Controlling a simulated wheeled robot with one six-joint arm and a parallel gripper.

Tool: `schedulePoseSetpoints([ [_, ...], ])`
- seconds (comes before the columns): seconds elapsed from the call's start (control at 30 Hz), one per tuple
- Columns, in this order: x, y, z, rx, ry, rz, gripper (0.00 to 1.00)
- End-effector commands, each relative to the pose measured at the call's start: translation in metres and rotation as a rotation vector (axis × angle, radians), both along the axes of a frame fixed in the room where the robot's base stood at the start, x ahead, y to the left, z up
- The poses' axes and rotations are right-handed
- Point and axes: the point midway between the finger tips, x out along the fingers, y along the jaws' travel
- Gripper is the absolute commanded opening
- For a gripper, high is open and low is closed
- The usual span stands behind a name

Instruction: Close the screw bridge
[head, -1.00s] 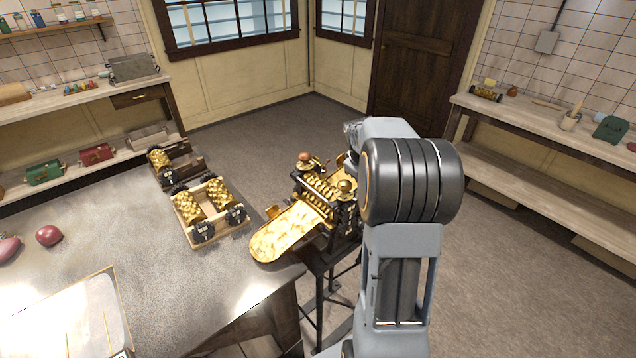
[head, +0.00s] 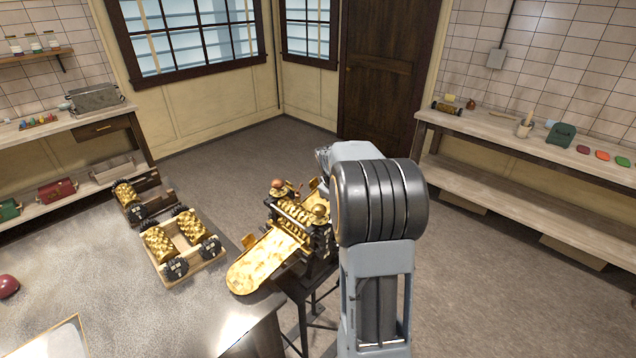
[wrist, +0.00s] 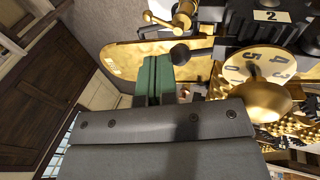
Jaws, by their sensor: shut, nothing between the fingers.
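The drop roller machine (head: 303,222) stands on a dark stand beside the table, with brass rollers, a brass chute and round knobs on top. In the wrist view a brass dial with numbers (wrist: 250,65) and a domed brass knob (wrist: 262,100) are at the right. My gripper (wrist: 155,75), with green fingers, is shut and empty over a brass tray (wrist: 125,58). In the head view my arm hides the gripper.
The table (head: 90,270) at left holds a wooden tray (head: 190,275) with patterned brass rollers, a darker roller holder (head: 158,203) and a red round object (head: 8,286). A long bench (head: 560,160) runs along the right wall. Floor is clear between.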

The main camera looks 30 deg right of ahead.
Motion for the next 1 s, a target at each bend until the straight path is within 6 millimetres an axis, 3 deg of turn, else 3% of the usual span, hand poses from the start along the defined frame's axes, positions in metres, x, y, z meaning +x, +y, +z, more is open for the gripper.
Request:
schedulePoseSetpoints([
  [0.03, 0.0, -0.001, 0.016, -0.003, -0.005, 0.0, 0.0],
  [0.5, -0.003, -0.016, 0.102, -0.008, -0.015, 0.006, 0.0],
  [0.7, -0.004, -0.02, 0.124, -0.007, -0.013, 0.007, 0.0],
  [1.0, -0.005, -0.021, 0.133, -0.005, -0.015, 0.001, 0.0],
])
